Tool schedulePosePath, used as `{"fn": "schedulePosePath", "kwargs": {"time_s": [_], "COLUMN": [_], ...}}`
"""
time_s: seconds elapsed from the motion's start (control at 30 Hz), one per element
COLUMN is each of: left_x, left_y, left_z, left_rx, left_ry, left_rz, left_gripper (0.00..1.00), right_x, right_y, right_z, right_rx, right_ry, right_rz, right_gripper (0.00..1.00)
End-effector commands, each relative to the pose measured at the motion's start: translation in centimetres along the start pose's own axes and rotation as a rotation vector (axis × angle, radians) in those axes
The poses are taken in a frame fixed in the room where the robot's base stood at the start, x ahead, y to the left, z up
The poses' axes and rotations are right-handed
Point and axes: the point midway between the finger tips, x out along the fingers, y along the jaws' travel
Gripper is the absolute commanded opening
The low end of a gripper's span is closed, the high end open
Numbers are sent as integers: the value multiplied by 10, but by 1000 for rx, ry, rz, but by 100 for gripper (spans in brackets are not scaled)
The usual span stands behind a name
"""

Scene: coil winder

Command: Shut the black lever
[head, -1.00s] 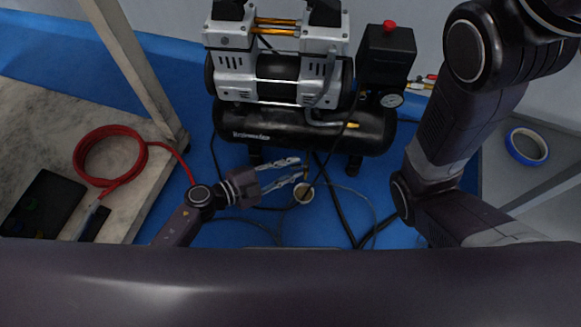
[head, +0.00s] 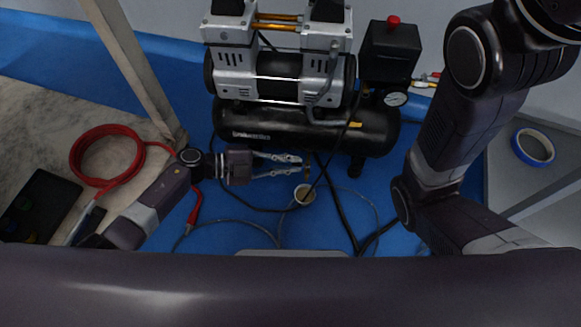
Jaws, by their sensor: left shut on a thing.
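My left gripper (head: 302,165) reaches in from the left, low in front of the compressor's black tank (head: 300,126). Its two fingers point right and are shut on a small dark piece with a brass tint at their tips, which seems to be the black lever (head: 307,166). The piece is tiny and partly hidden by the fingertips, so its exact angle cannot be told. My right arm shows at the right, but its gripper is out of the picture.
A small round cup (head: 304,194) stands on the blue floor just below the fingertips. Dark hoses (head: 337,205) run past on the right. A coiled red hose (head: 78,158) lies on the left bench, and blue tape (head: 519,150) at the right. A pressure gauge (head: 395,99) sits above the tank.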

Motion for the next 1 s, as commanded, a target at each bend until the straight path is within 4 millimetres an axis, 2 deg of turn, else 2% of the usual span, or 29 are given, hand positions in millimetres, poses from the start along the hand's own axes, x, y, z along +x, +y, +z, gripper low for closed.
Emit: {"fn": "schedulePosePath", "kwargs": {"time_s": [0.4, 0.43, 0.57, 0.87, 1.0], "left_x": [0, 0, 0, -2, -16], "left_y": [-1, -1, -1, -1, 0], "left_z": [1, 1, 1, 1, 2], "left_rx": [6, 6, 6, 6, 6], "left_ry": [16, 16, 16, 16, 13], "left_rz": [16, 16, 16, 16, 18], "left_gripper": [0, 12, 27, 27, 27], "right_x": [-3, -3, -3, -3, -3], "right_y": [0, 0, 0, 0, 0], "right_z": [0, 0, 0, 1, 1], "right_rx": [-1, -1, -1, 0, 0], "right_ry": [-1, -1, -1, -5, -4], "right_rz": [0, 0, 0, 3, 3], "right_gripper": [40, 40, 40, 40, 40]}}
